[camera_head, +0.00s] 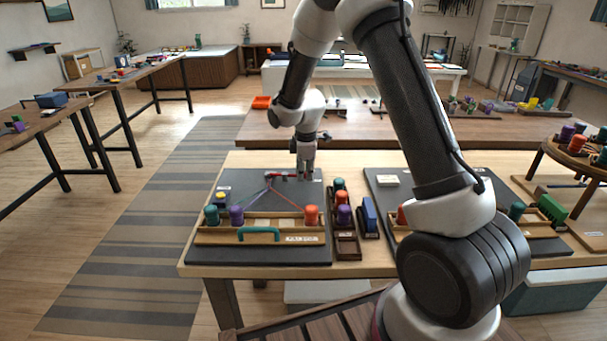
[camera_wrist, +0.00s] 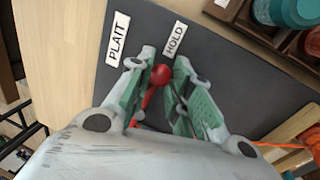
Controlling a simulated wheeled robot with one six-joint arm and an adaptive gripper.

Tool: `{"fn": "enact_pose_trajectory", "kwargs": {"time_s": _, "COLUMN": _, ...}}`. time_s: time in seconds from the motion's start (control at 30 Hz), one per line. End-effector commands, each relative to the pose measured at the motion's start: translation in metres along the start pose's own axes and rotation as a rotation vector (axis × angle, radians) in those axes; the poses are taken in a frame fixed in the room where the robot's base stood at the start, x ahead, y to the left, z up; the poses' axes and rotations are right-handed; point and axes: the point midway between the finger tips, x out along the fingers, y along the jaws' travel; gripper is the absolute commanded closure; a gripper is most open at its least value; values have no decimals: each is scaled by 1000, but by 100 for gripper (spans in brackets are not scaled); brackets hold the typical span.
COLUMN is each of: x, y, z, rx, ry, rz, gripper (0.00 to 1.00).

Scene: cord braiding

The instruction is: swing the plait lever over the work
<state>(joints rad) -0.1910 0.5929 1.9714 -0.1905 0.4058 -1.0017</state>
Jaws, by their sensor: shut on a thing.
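The plait lever (camera_head: 280,174) is a red bar at the back of the dark braiding board (camera_head: 226,185). Its red ball knob (camera_wrist: 161,75) sits between the green finger pads in the wrist view. My gripper (camera_head: 305,177) is shut on the lever near the knob. The PLAIT label (camera_wrist: 118,39) and HOLD label (camera_wrist: 174,39) lie just beyond the fingertips, and the knob is nearer HOLD. Coloured cords fan from the lever area to a teal bobbin (camera_head: 211,215), a purple bobbin (camera_head: 236,215) and an orange bobbin (camera_head: 311,215) at the front. Most of the lever is hidden in the wrist view.
A rack of bobbins (camera_head: 347,245) and a blue block (camera_head: 369,216) stand right of the board. A second dark board (camera_head: 375,196) lies farther right, partly behind my arm. A teal handle (camera_head: 259,234) is on the front of the wooden bobbin holder.

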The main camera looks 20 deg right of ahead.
Motion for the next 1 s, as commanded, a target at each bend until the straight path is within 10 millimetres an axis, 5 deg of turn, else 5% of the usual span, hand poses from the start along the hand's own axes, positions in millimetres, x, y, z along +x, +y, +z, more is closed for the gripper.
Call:
{"fn": "enact_pose_trajectory", "kwargs": {"time_s": 0.77, "x": 1, "y": 8, "z": 0, "rx": -107, "ry": 22, "rz": 3, "gripper": 100}}
{"fn": "enact_pose_trajectory", "kwargs": {"time_s": 0.8, "x": 1, "y": 8, "z": 0, "rx": -107, "ry": 22, "rz": 4, "gripper": 76}}
{"fn": "enact_pose_trajectory", "kwargs": {"time_s": 0.9, "x": 1, "y": 8, "z": 0, "rx": -106, "ry": 22, "rz": 3, "gripper": 58}}
{"fn": "enact_pose_trajectory", "kwargs": {"time_s": 1.0, "x": 1, "y": 7, "z": 0, "rx": -106, "ry": 21, "rz": 2, "gripper": 57}}
